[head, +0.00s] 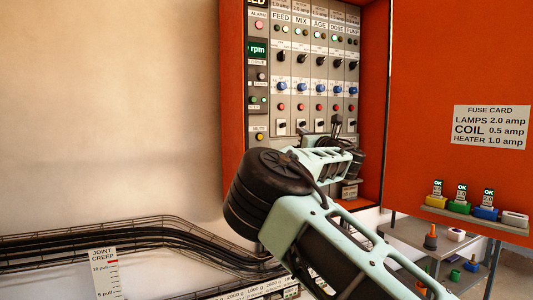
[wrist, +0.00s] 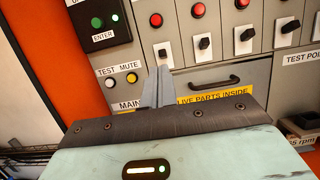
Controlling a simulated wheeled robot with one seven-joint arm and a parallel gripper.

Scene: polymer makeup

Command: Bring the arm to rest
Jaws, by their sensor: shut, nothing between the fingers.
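My arm rises from the lower right in the head view and bends toward the control panel (head: 318,70). My gripper (wrist: 158,88) shows in the wrist view with its two grey fingers together and nothing between them. The fingertips lie in front of the panel's lower part, between the TEST and MUTE buttons and a drawer-like cover with a black handle (wrist: 214,83). I cannot tell whether they touch the panel. In the head view the arm hides part of the panel's lower edge.
An orange cabinet door (head: 450,60) stands open at the right with a fuse card (head: 491,127). Below it, a ledge holds several coloured blocks. A shelf stand (head: 418,234) with small parts stands lower right. Cable trays (head: 120,237) run along the left wall. Upper left is clear.

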